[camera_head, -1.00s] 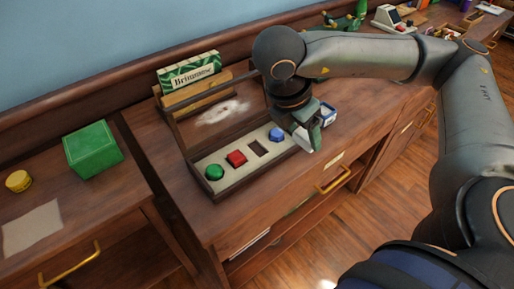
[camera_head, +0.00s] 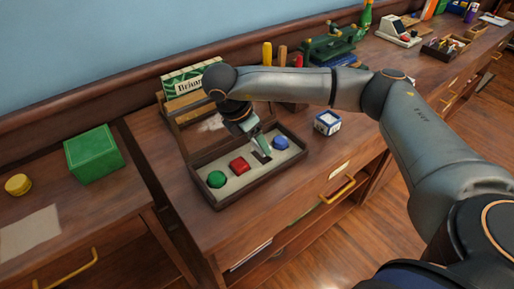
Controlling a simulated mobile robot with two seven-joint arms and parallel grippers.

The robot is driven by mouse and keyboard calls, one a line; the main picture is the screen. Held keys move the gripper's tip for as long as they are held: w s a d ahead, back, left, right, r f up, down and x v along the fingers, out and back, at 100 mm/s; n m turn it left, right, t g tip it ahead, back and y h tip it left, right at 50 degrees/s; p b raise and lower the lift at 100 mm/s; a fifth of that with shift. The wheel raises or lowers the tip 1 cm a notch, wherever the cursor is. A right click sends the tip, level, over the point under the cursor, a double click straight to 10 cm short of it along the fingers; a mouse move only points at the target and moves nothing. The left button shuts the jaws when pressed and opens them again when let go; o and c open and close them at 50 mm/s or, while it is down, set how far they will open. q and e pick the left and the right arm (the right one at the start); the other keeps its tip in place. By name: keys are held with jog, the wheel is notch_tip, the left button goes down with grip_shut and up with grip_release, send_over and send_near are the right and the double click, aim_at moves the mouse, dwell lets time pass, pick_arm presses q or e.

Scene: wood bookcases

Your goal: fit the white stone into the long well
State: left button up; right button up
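A shallow open wooden case (camera_head: 222,197) with a pale inner panel lies on the middle desk. In it sit a round green stone (camera_head: 216,179), a squarish red stone (camera_head: 239,165) and a blue stone (camera_head: 280,143). Between red and blue is a dark long well (camera_head: 262,157), partly behind my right gripper. My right gripper (camera_head: 261,144) points down with its fingertips at or just above this well. I cannot make out a separate white stone; any stone between the fingers is hidden or too small to tell. My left gripper is not in view.
A small white and blue box (camera_head: 327,122) stands right of the case. A green patterned box (camera_head: 190,76) stands behind it. A green box (camera_head: 93,153) and a yellow round tin (camera_head: 18,184) are on the left desk. Tools and a green machine (camera_head: 332,44) are farther back.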

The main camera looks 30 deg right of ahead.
notch_tip(320, 180, down, 3)
jog(key=shift+r, duration=0.1)
jog(key=o, duration=1.4)
jog(key=v, duration=1.2)
